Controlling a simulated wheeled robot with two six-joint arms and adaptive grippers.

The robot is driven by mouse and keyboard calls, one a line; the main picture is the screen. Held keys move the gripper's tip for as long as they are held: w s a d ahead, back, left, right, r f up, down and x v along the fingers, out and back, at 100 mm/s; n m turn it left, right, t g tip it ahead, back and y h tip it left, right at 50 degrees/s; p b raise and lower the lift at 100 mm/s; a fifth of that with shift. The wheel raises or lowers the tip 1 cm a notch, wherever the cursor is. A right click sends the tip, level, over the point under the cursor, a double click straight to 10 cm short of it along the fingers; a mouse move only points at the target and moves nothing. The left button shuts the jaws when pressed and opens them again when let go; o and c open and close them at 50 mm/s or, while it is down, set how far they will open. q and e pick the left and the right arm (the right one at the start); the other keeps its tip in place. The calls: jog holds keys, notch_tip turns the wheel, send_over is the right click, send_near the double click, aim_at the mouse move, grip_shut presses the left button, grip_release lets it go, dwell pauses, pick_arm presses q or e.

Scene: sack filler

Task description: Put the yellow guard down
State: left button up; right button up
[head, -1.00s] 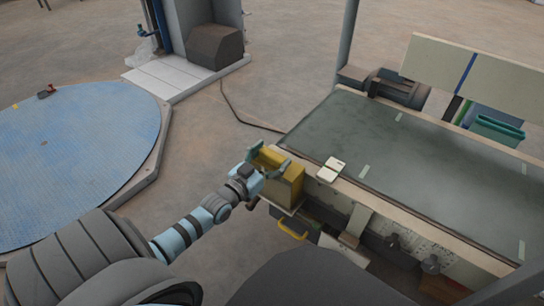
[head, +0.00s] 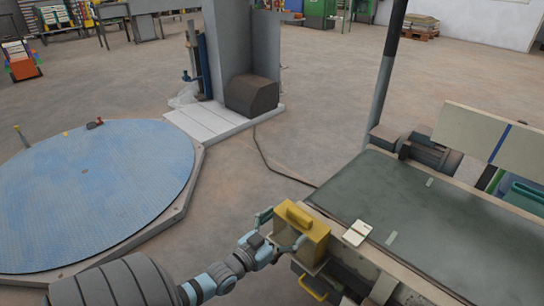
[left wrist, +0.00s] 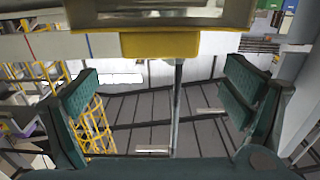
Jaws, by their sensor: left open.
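The yellow guard (head: 312,233) is a boxy yellow cover with a raised ridge on top. It sits at the near left corner of the conveyor (head: 430,225), level with the belt's end. My left gripper (head: 281,231) is open beside the guard's left side, its fingers spread. Whether a finger touches the guard is not clear. In the left wrist view, a yellow edge (left wrist: 160,44) crosses the top, above the gap between the open green fingers (left wrist: 160,100); nothing is held between them. My right gripper is not in view.
A small white notepad (head: 357,233) lies on the conveyor's edge right of the guard. A yellow handle (head: 313,289) sits below. A round blue platform (head: 90,195) lies on the floor at left. A post (head: 382,85) stands behind the conveyor. Floor between is mostly clear.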

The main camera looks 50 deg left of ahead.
pick_arm(q)
jog(key=s+p, duration=0.1)
jog(key=s, duration=0.5)
jog(key=shift+p, duration=0.35)
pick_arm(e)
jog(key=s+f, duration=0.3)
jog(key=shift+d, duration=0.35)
pick_arm(q)
jog(key=shift+d, duration=0.1)
